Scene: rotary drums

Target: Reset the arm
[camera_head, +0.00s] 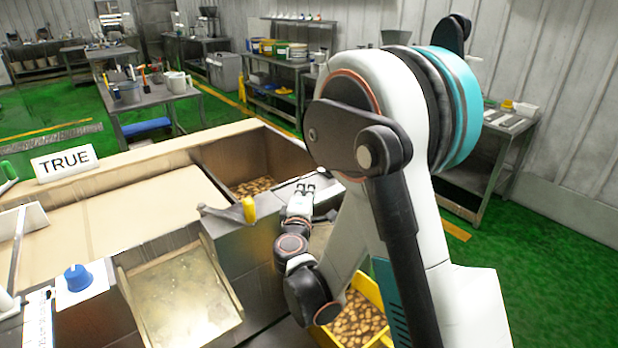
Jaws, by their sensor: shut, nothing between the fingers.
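My arm fills the right half of the head view, with a large white, black and teal joint in the foreground. Its far end reaches back toward the machine, where my gripper (302,189) is small and looks shut and empty. The gripper is just right of a yellow-tipped handle (248,209) on the machine; I cannot tell whether they touch. Behind it is an open compartment (262,160) of the brown machine, with brown pieces at its bottom.
A yellow crate (370,286) of brown pieces stands below my arm, partly hidden by it. A blue knob (77,277), a tilted tray (183,297) and a "TRUE" sign (63,162) are at the left. Metal tables (150,98) stand behind on green floor.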

